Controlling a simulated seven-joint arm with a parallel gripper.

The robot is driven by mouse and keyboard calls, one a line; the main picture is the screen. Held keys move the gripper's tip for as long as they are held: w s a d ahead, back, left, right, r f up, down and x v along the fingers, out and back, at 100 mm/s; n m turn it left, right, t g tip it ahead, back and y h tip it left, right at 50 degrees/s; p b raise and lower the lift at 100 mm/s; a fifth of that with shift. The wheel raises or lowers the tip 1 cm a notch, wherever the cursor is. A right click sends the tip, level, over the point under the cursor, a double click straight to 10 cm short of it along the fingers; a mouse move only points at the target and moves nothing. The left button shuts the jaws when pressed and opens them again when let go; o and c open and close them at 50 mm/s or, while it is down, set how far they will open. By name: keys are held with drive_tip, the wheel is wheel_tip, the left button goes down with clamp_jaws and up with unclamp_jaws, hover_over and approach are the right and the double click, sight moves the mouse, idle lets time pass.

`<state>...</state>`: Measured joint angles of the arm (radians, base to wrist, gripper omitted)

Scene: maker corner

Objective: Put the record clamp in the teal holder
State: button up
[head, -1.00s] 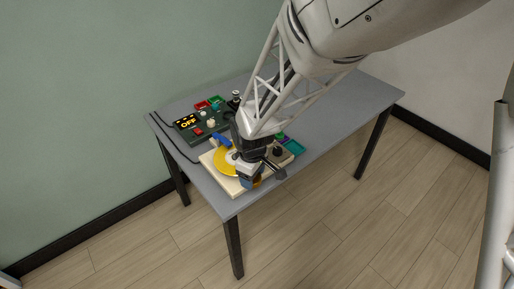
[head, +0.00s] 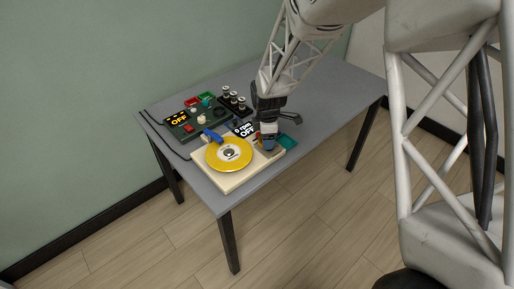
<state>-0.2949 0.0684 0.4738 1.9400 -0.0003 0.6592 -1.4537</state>
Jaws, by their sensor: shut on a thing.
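The teal holder (head: 289,143) is a small open tray on the table, just right of the turntable. My gripper (head: 267,151) points down over the turntable's right end, left of the holder. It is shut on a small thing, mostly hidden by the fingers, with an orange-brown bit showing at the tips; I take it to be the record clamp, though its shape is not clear. The yellow record (head: 229,154) lies flat on the cream turntable (head: 238,182), with a pale label and a small dark centre.
A blue part (head: 211,135) stands at the record's back edge. Behind are a dark control box (head: 185,126) with an "OFF" display, several dark cylinders (head: 234,99), and red and green trays (head: 205,97). The grey table (head: 335,90) is clear at right.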

sight(284, 143)
drive_tip(key=w+d+f+n, duration=0.1)
drive_tip(key=w+d+n, duration=0.3)
drive_tip(key=w+d, duration=0.3)
drive_tip(key=w, duration=0.2)
drive_tip(key=shift+w+f+n, duration=0.2)
drive_tip(key=shift+w+n, duration=0.1)
drive_tip(key=shift+f, duration=0.2)
drive_tip(key=shift+f, duration=3)
drive_tip(key=shift+f, duration=0.5)
drive_tip(key=o, duration=1.2)
drive_tip(key=shift+c, duration=0.2)
drive_tip(key=shift+r, duration=3.45)
